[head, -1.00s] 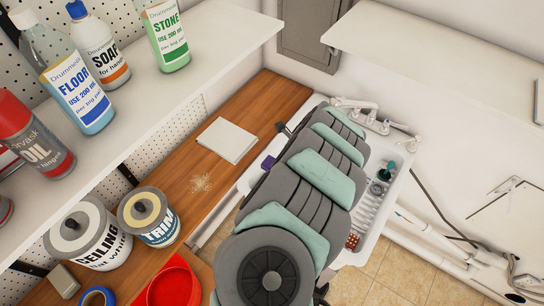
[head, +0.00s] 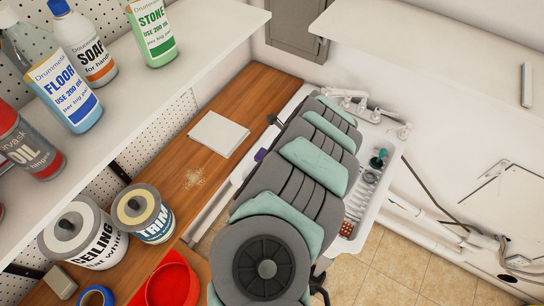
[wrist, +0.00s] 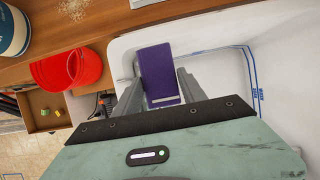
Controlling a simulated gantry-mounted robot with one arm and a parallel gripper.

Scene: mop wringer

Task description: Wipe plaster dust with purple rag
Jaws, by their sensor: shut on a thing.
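The purple rag (wrist: 158,75) is between the two grey fingers of my gripper (wrist: 160,72) in the wrist view. My gripper is shut on it, above the white sink (wrist: 222,68). In the head view only a small purple bit of the rag (head: 261,155) shows at the left of my arm, which hides the gripper. The plaster dust (head: 193,177) is a pale, speckled patch on the wooden counter, left of the rag and apart from it. The dust (wrist: 74,9) also shows at the top left of the wrist view.
A white flat block (head: 218,134) lies on the wooden counter (head: 262,97) just beyond the dust. A TRIM tin (head: 146,216), a CEILING tin (head: 84,236) and a red bucket (head: 170,283) stand nearer. A white shelf (head: 190,62) with bottles overhangs the counter's left side.

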